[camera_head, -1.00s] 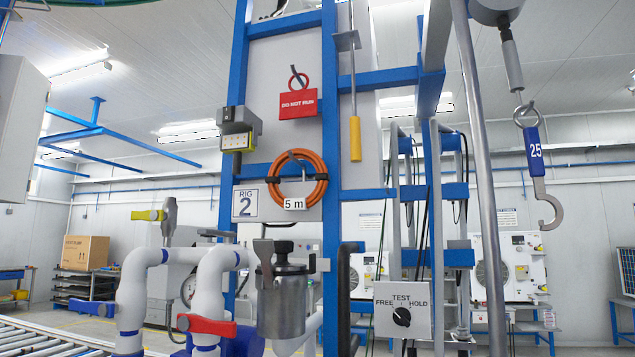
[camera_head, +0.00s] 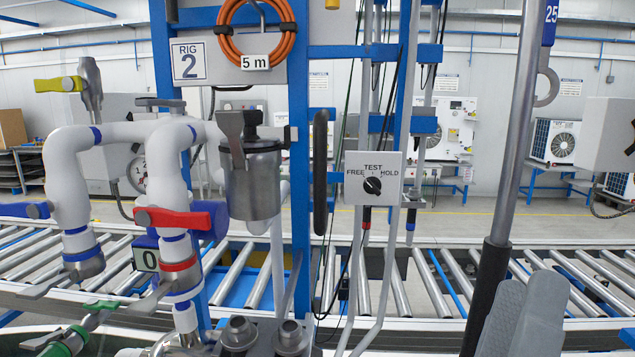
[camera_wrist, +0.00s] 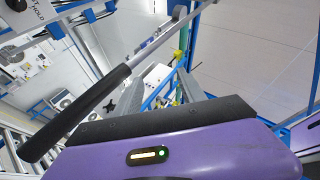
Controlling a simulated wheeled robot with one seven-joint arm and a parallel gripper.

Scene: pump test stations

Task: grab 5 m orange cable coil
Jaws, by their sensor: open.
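The orange cable coil (camera_head: 228,42) hangs on a hook on the grey panel of the rig in the head view, above the middle left. Its top is cut off by the picture edge.
A steel lever with a black grip crosses in front of my fingers in the wrist view (camera_wrist: 75,112); it also stands at right in the head view (camera_head: 490,280). White pipes (camera_head: 75,190), a metal canister (camera_head: 252,180) and a test switch box (camera_head: 373,178) lie below the coil.

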